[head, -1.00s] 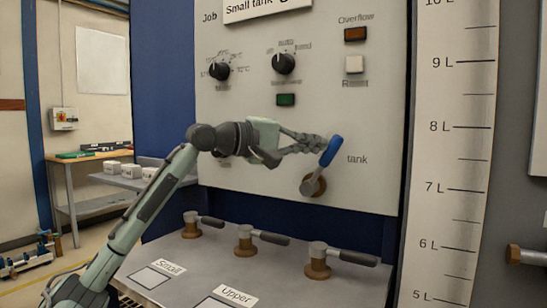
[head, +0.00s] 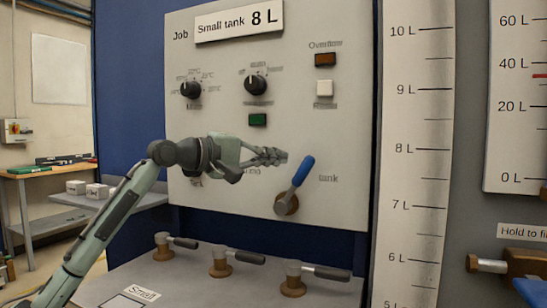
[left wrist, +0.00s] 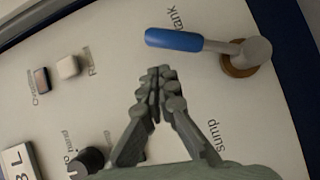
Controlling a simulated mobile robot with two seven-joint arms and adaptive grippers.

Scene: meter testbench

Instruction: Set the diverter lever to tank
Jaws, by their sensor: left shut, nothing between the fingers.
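The diverter lever has a blue handle (head: 303,171) on a round brown pivot (head: 287,205) at the panel's lower right. It points up and leans right, toward the "tank" label (head: 328,178). My left gripper (head: 284,156) is shut and empty, left of the handle's upper end with a small gap. In the left wrist view, the shut fingertips (left wrist: 157,72) are apart from the blue handle (left wrist: 174,40), on the side of the "sump" label (left wrist: 215,136). In the head view my gripper hides most of the "sump" label. My right gripper is out of view.
The panel (head: 225,60) also carries two black knobs, a brown-red Overflow lamp (head: 325,59), a white button (head: 324,88) and a green one (head: 258,120). Several valve handles stand on the bench (head: 190,282) below. A litre scale (head: 410,150) stands to the right.

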